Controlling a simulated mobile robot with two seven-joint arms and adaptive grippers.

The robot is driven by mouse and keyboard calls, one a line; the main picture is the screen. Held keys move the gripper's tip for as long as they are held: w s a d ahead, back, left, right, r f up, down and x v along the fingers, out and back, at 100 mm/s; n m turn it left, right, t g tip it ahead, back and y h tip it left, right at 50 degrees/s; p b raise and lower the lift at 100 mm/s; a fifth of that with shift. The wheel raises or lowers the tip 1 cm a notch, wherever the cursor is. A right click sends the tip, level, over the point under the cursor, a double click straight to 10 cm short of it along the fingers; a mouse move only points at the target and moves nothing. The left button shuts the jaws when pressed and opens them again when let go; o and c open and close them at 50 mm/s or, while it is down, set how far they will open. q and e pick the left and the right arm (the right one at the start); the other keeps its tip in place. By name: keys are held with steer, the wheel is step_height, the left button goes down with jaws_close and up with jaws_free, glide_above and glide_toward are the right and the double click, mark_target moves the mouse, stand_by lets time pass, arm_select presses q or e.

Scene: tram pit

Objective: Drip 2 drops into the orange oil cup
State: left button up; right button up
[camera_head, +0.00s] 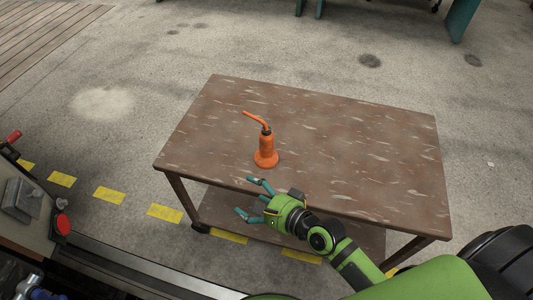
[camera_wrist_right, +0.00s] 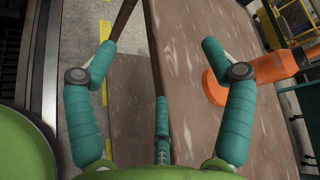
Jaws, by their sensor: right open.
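An orange oil can (camera_head: 266,150) with a round base and a bent spout stands upright on the brown table, near its front edge. Its spout points to the upper left. My right gripper (camera_head: 250,197) is open and empty just in front of the table's near edge, below and apart from the can. In the right wrist view my open fingers (camera_wrist_right: 160,75) show the table edge between them. The orange can (camera_wrist_right: 278,68) shows there at the right, partly behind the right finger. I see no separate oil cup. My left gripper is not in view.
The brown table (camera_head: 350,150) is otherwise bare, with a lower shelf (camera_head: 330,234) beneath. Yellow floor dashes (camera_head: 165,213) run in front of it. A panel with a red button (camera_head: 62,225) stands at the lower left. Open concrete floor lies beyond.

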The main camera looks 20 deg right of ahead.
mark_target(266, 147)
steer(key=w+d+r+m+t+h, duration=0.1)
steer(key=w+d+m+t, duration=0.1)
steer(key=m, duration=0.3)
steer(key=w+d+r+m+t+h, duration=0.1)
steer(key=w+d+m+t, duration=0.1)
steer(key=m, duration=0.4)
steer(key=w+d+r+m+t+h, duration=0.1)
steer(key=w+d+m+h, duration=0.1)
steer(key=m, duration=0.4)
steer(key=shift+w+d+t, duration=0.4)
steer(key=shift+w+d, duration=0.15)
steer(key=shift+d, duration=0.3)
steer(key=shift+m, duration=0.3)
steer(key=w, duration=0.7)
steer(key=shift+a, duration=0.3)
steer(key=shift+s, duration=0.1)
steer(key=c, duration=1.4)
